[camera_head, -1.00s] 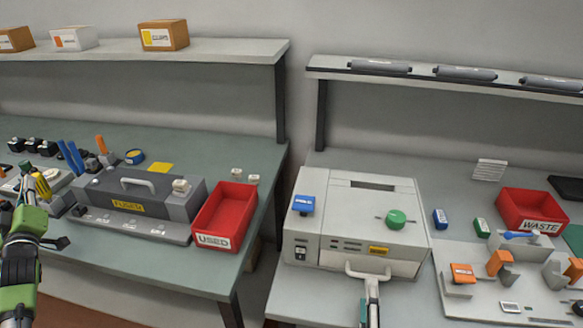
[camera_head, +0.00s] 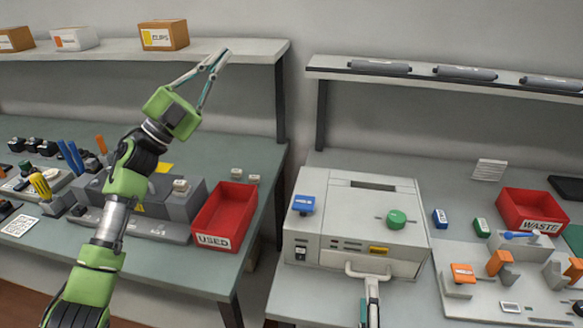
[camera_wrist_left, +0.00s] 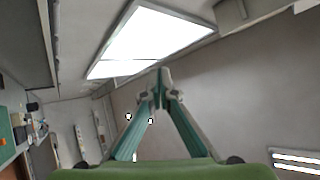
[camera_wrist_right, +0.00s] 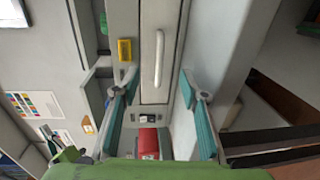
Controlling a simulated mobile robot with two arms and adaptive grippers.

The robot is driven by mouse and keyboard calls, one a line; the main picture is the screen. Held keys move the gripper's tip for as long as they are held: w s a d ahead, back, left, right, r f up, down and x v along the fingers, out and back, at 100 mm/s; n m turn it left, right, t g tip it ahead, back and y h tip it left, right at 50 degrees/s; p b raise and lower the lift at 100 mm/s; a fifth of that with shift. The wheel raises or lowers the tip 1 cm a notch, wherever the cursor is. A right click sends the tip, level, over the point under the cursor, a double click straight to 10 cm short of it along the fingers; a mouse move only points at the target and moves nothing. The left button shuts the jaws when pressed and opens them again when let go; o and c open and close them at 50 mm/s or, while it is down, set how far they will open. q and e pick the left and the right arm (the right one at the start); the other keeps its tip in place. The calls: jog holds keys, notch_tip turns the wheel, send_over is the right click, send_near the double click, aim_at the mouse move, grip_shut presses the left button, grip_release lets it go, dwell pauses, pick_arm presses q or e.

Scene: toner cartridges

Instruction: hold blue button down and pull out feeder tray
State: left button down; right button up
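The blue button (camera_head: 304,203) sits on the top left of the pale grey machine (camera_head: 336,212). The feeder tray's pale handle (camera_head: 367,270) is on the machine's front, low down; it also shows in the right wrist view (camera_wrist_right: 158,60) on its flat panel (camera_wrist_right: 151,88). My right gripper (camera_wrist_right: 157,88) is open, its fingers on either side of the handle's line and seemingly short of it; in the head view it is at the handle's front (camera_head: 371,285). My left gripper (camera_head: 226,54) is raised high left of the machine, fingertips together and empty, far from the button.
A green knob (camera_head: 396,219) stands on the machine's top right. A red USED bin (camera_head: 224,212) is on the left bench, and a red WASTE bin (camera_head: 532,208) on the right bench. Shelves (camera_head: 445,80) run above both benches. A gap separates the benches.

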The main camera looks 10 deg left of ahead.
pick_arm(q)
jog(key=s+d+m+g+h, duration=0.4)
jog(key=d+m+g, duration=0.85)
jog(key=d, duration=0.25)
jog(key=s+d+f+m+g+y, duration=0.2)
jog(key=s+d+f+m+y, duration=0.1)
jog(key=d+m, duration=0.2)
jog(key=s+d+f+m+g+y, duration=0.2)
jog(key=d+f+m+g, duration=0.1)
jog(key=d+m, duration=0.25)
jog(key=a+f+m+y, duration=0.2)
jog(key=f+y, duration=0.2)
jog(key=f, duration=0.1)
jog(key=w+a+f+m+t+y, duration=0.1)
jog(key=a+f+m+y, duration=0.2)
jog(key=f+y, duration=0.2)
jog(key=w+a+f+m+y, duration=0.1)
jog(key=a+f+m+y, duration=0.2)
jog(key=f, duration=0.4)
jog(key=shift+a+f+y, duration=0.15)
jog(key=shift+f+y, duration=0.1)
jog(key=shift+y, duration=0.65)
jog(key=shift+f, duration=0.4)
